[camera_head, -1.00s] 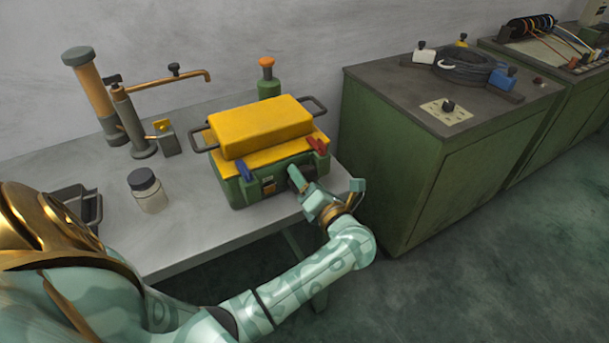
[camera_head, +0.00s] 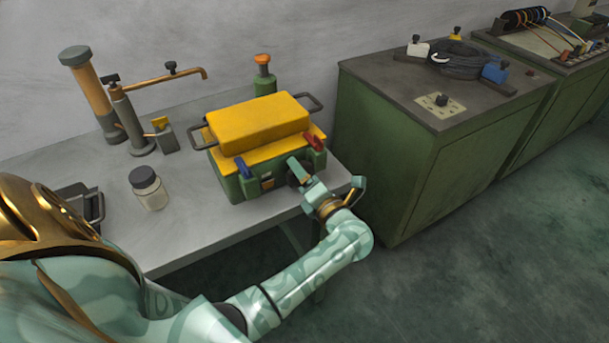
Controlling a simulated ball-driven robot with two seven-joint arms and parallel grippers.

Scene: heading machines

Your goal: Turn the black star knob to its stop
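A green box with a thick yellow top (camera_head: 258,125) stands on the grey bench. A dark knob-like shape (camera_head: 292,181), which looks like the black star knob, is on the box's front face toward its right side. My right gripper is not in view.
A blue lever (camera_head: 243,168) and a red lever (camera_head: 314,142) flank the knob. A jar (camera_head: 148,187) and a pump-like fixture (camera_head: 138,130) stand left. A green cabinet (camera_head: 400,150) stands close on the right. Free floor lies in front.

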